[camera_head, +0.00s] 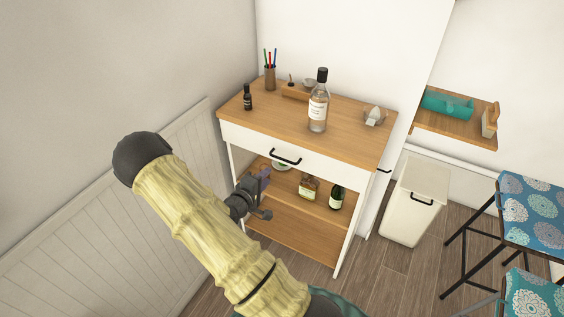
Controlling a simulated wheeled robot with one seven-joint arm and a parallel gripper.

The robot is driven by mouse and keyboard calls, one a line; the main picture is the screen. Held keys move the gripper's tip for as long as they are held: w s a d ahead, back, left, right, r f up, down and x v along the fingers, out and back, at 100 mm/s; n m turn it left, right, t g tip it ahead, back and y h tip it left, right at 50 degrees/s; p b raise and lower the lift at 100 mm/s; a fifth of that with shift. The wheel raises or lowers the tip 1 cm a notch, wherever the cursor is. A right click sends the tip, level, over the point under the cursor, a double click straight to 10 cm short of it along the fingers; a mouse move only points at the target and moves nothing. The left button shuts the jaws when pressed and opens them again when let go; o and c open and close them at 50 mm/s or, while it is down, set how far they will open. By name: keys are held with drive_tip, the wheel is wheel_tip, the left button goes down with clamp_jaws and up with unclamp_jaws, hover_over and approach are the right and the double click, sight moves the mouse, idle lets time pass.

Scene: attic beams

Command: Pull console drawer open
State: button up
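The console (345,107) has a wooden top, white sides and open wooden shelves below. Its white drawer front (245,139) sits flush under the top and looks closed. A black bar handle (285,157) is at the middle of the drawer front. My gripper (267,193) is dark and lies in front of the console's lower left, below and left of the handle, apart from it in the picture. My pale ridged arm hides part of the console's lower left. The fingers are small and partly hidden, so their opening is unclear.
On the console top stand a clear bottle (318,108), a small dark bottle (248,97) and a pencil cup (270,77). The shelf holds bottles (308,188). A white bin (415,200) and patterned stools (535,205) stand right. A panelled wall (150,215) bounds the left.

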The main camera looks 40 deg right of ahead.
hover_over(282, 162)
drive_tip(key=s+a, duration=0.3)
drive_tip(key=s, duration=0.1)
wheel_tip(282, 162, down, 2)
drive_tip(key=f, duration=0.1)
drive_tip(key=shift+s+a+r+p, duration=0.15)
drive_tip(key=shift+a+r+p, duration=0.1)
drive_tip(key=shift+p, duration=0.1)
clamp_jaws()
